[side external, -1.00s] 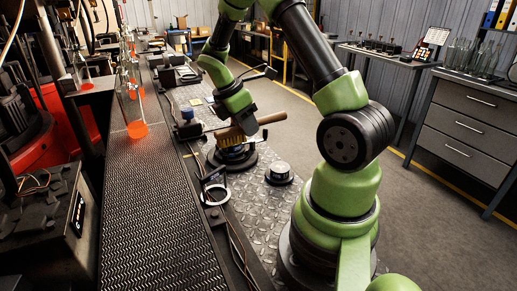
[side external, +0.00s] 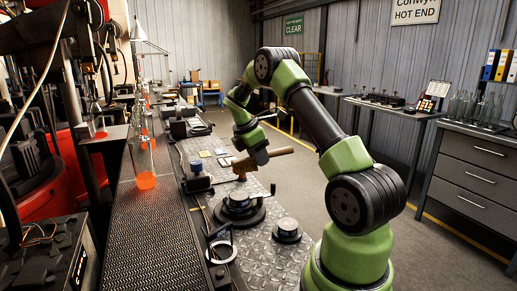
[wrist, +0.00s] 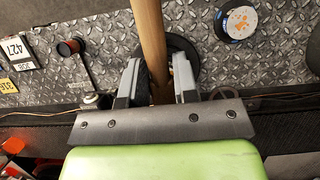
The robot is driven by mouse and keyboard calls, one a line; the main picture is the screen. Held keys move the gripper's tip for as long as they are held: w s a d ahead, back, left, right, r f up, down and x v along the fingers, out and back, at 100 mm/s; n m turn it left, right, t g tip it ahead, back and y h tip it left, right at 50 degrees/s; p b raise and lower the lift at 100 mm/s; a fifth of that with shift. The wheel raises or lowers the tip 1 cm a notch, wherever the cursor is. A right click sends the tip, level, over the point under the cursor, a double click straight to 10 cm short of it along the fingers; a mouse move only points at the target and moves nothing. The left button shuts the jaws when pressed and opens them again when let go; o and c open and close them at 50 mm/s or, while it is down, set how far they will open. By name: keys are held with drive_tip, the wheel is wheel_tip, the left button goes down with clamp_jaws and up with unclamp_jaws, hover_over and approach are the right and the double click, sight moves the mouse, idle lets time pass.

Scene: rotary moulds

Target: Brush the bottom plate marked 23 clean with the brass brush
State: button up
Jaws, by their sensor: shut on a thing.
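My gripper (side external: 243,164) is shut on the wooden-handled brush (side external: 274,154), whose handle points right in the side view. The brush head (side external: 239,174) is over a round plate on a dark round stand (side external: 238,203), with a small gap below it. In the wrist view, the handle (wrist: 151,35) runs up between my gripper's two fingers (wrist: 154,75). The dark stand (wrist: 189,58) is partly hidden behind the fingers. I cannot read the number 23 on any plate. The bristles are hidden in the wrist view.
A second round piece (side external: 287,229) sits on the tread-plate bench, right of the stand; it shows an orange mark in the wrist view (wrist: 237,23). A ring on a bracket (side external: 220,252) is at the front. A conveyor with glowing bottles (side external: 146,180) runs along the left.

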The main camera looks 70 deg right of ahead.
drive_tip(key=shift+f, duration=0.4)
